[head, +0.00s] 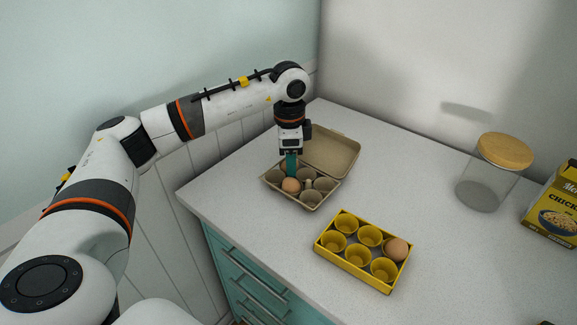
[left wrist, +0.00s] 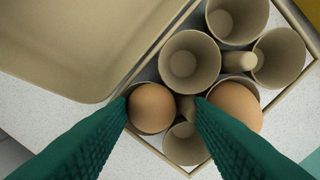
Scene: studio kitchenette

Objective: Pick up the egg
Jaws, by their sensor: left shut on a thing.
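A beige egg carton (head: 306,205) lies open on the counter. My left gripper (head: 290,172) points straight down into its back-left part and is shut on an egg (left wrist: 152,108). The green fingers mostly hide this egg in the head view. In the left wrist view the egg sits between the fingertips, still down at the carton's cups. A second brown egg (head: 291,185) is in a cup just in front of the fingers; it also shows in the left wrist view (left wrist: 236,104), partly behind the right-hand finger. My right gripper is not in view.
A yellow egg tray (head: 352,264) with one egg (head: 396,249) in its right end cup stands in front. The carton's lid (head: 333,152) is folded back near the wall. A wooden-lidded glass jar (head: 486,185) and a yellow box (head: 555,212) stand right. The counter between is clear.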

